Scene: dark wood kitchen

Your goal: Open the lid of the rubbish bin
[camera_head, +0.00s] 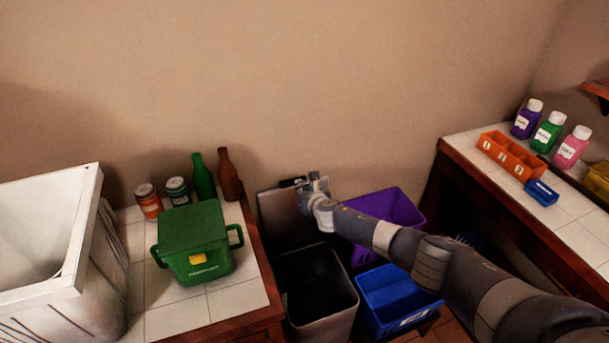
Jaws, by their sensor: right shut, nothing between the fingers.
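The rubbish bin (345,328) is a dark grey, square-mouthed bin standing on the floor between the two counters. Its inside is dark and open to view. Its grey lid (283,222) stands raised, nearly upright, behind the mouth and close to the wall. My right gripper (305,184) is at the top right edge of the raised lid, shut with nothing held. Its fingertips are small and partly hidden, so I cannot tell whether they touch the lid. My left gripper is out of view.
A purple bin (403,207) and a blue bin (390,291) stand right of the rubbish bin, partly behind my right arm. The left counter bears a green lidded box (193,235), jars and bottles. A white container (85,230) stands far left. The right counter holds an orange tray (510,155).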

